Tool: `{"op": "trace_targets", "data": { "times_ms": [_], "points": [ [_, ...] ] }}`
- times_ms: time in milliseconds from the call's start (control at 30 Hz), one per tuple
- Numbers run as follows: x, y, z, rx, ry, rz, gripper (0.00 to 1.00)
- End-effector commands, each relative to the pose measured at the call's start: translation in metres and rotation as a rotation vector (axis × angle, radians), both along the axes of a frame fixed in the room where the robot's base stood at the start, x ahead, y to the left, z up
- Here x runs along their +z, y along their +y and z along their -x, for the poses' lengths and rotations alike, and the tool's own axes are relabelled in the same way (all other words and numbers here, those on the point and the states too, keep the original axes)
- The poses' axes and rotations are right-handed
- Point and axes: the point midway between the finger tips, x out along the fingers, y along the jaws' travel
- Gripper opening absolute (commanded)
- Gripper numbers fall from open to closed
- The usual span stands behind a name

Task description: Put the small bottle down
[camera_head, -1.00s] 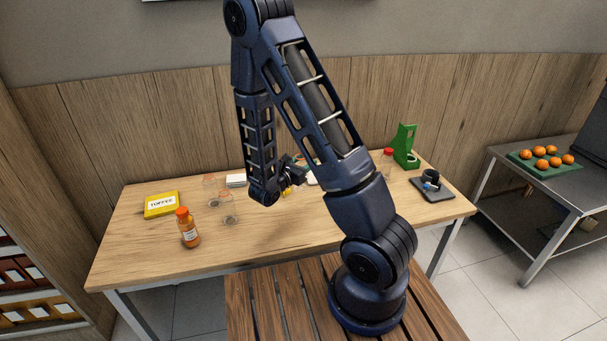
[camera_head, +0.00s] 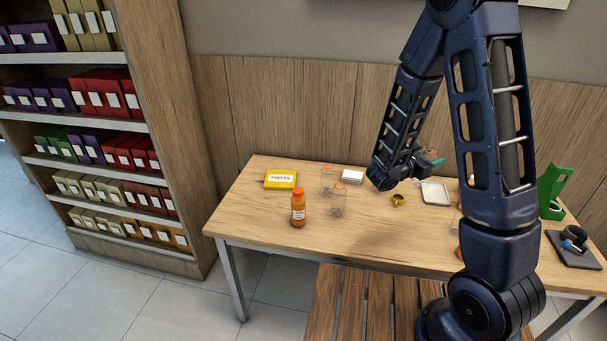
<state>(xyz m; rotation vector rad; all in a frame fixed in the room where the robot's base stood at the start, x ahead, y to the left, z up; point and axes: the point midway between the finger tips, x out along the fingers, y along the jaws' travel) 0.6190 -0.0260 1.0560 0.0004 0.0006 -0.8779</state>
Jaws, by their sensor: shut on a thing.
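My gripper (camera_head: 428,158) is above the back middle of the table, partly hidden by my own wrist. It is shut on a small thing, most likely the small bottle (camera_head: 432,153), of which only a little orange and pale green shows. Its shape and tilt cannot be made out. It appears to be held above the tabletop, near the white tray. A separate orange bottle (camera_head: 298,208) with an orange-red cap and a white label stands upright on the table at the left front.
The wooden table (camera_head: 255,235) also bears a yellow box (camera_head: 281,179), two clear containers (camera_head: 338,205), a white box (camera_head: 352,176), a gold cup (camera_head: 398,200) and a white tray (camera_head: 436,193). A green stand (camera_head: 551,190) is at the right. The middle front is clear.

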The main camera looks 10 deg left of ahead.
Motion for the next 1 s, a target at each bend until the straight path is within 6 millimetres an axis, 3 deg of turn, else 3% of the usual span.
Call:
{"op": "trace_targets", "data": {
  "times_ms": [267,567,767,1000],
  "points": [
    [-0.02,0.055,-0.06,0.074,-0.003,0.003,0.28],
    [-0.035,0.14,-0.132,0.2,-0.003,0.003,0.28],
    [-0.037,0.208,-0.175,0.308,-0.003,0.003,0.28],
    [-0.029,0.305,-0.213,0.463,-0.004,0.003,0.28]
  ]
}}
